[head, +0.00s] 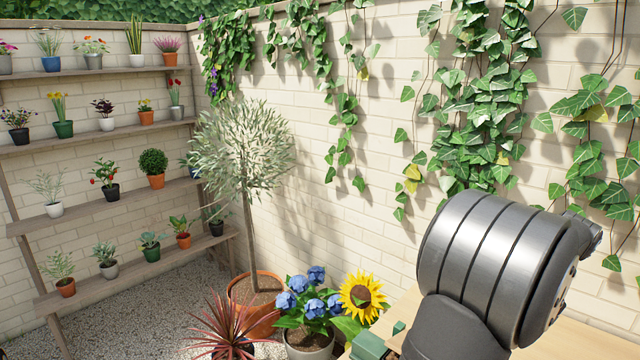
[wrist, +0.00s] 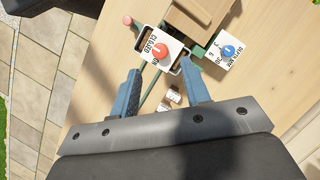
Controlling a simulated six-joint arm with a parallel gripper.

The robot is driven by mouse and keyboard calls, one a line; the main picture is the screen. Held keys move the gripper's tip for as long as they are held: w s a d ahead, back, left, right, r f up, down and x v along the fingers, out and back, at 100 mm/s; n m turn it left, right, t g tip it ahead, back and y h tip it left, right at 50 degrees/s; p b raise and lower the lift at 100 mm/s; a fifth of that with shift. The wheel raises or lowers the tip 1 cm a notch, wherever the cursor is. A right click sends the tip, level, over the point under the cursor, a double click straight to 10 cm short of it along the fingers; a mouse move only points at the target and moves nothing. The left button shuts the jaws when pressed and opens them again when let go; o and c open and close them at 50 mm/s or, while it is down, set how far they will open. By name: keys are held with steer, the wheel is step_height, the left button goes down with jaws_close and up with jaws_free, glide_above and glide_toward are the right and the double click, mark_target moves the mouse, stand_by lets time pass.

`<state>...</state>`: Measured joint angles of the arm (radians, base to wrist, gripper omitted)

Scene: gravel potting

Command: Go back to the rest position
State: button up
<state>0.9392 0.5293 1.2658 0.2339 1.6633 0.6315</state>
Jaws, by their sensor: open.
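My gripper (wrist: 159,67) shows in the wrist view with its two blue fingers spread apart and nothing held between them. Just beyond the fingertips is a white plate with a red knob (wrist: 163,51) and dark lettering; I cannot tell how far below the fingers it lies. A second white plate with a blue dial (wrist: 228,51) sits to its right on a green frame. In the head view my grey arm fills the lower right, and the gripper itself is out of that picture.
A wooden tabletop (wrist: 104,50) holds the device, with a wooden box (wrist: 200,17) on it and small pale pieces (wrist: 172,97) near the fingers. Potted hydrangea (head: 310,305), sunflower (head: 361,296) and a potted tree (head: 243,150) stand beyond the table. Plant shelves (head: 110,145) line the left wall.

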steer(key=x, duration=0.6)
steer(key=shift+r, duration=0.1)
steer(key=v, duration=1.7)
steer(key=x, duration=1.7)
steer(key=shift+a, duration=0.1)
steer(key=n, duration=0.2)
steer(key=n+g, duration=0.1)
steer(key=n, duration=0.1)
steer(key=shift+w+g, duration=0.2)
steer(key=shift+g, duration=0.1)
steer(key=n+g, duration=0.1)
steer(key=n, duration=0.3)
steer(key=shift+h, duration=0.4)
steer(key=n+g+h, duration=0.1)
steer(key=n, duration=0.3)
steer(key=shift+w+a, duration=0.15)
steer(key=n+g+h, duration=0.1)
steer(key=n, duration=0.3)
steer(key=shift+h, duration=0.4)
